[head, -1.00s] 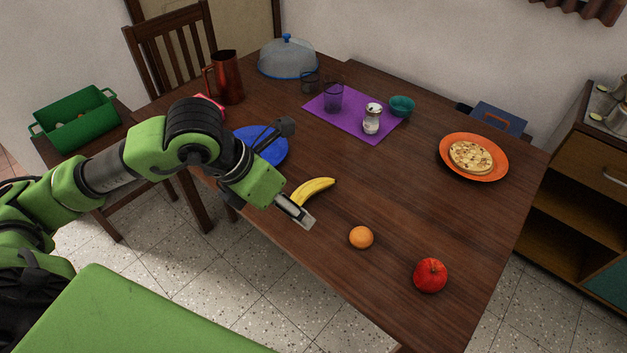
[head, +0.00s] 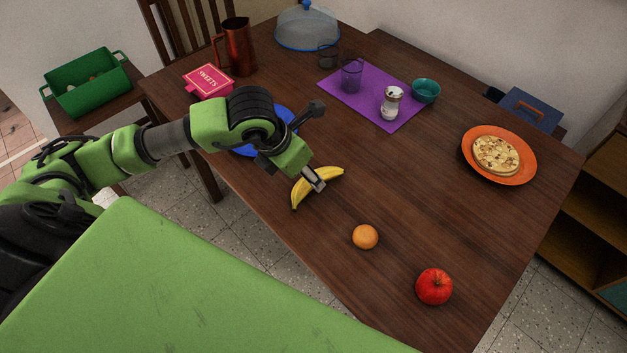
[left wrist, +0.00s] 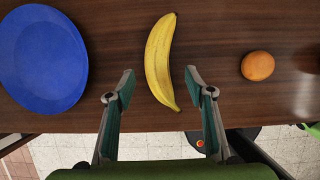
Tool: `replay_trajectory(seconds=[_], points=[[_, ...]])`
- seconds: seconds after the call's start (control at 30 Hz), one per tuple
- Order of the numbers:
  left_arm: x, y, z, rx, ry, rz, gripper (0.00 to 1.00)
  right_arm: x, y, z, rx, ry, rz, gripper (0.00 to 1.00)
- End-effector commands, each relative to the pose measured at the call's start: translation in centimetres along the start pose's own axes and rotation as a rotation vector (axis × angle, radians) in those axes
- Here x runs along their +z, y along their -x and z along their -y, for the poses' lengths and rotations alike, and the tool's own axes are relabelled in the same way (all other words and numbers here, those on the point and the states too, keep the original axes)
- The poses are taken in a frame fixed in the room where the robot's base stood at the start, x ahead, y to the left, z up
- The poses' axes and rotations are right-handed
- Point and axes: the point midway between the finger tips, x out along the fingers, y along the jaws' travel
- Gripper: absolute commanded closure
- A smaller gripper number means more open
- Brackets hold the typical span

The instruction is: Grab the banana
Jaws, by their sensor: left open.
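The yellow banana (head: 306,190) lies on the dark wooden table near its front edge. My left gripper (head: 316,182) is over the banana in the head view and hides part of its middle. In the left wrist view the banana (left wrist: 160,62) lies lengthwise between and beyond the two spread fingertips of my left gripper (left wrist: 159,82), with its lower end between them. The gripper is open and empty, with a gap on both sides of the banana. I cannot tell its exact height above the table. My right gripper is not in view.
A blue plate (left wrist: 42,60) lies left of the banana, and an orange (head: 365,237) lies to its right, with a red apple (head: 434,286) beyond. A purple mat (head: 345,98) with a glass and shaker is farther back. The table between is clear.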

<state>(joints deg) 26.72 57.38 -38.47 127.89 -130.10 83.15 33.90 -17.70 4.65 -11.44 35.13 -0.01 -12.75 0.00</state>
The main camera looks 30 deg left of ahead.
Motion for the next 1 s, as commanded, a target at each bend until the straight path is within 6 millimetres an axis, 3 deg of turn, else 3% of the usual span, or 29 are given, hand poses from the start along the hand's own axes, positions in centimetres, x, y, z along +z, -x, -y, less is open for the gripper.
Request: replay_trajectory(seconds=[0.2,0.4,0.63,0.67,0.8,0.83,1.0], points=[[0.1,-2.6,-0.4,-0.001,0.002,-0.004,0.51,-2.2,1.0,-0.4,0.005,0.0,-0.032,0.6],[0.1,-5.0,-0.4,-0.002,0.001,-0.002,0.51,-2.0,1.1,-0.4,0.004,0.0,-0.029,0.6],[0.1,-5.2,-0.4,-0.001,0.0,0.0,0.51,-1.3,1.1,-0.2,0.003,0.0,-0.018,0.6],[0.1,-5.2,-0.4,-0.001,0.0,0.0,0.54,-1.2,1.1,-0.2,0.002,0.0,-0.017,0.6],[0.1,-5.1,-0.4,-0.001,0.0,0.0,0.9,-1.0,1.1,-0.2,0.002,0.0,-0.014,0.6],[0.1,-5.1,-0.4,-0.001,0.0,0.0,0.95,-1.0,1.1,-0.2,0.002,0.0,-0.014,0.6],[0.1,-5.1,-0.4,-0.001,0.0,0.001,0.95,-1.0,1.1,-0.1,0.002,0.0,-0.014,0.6]])
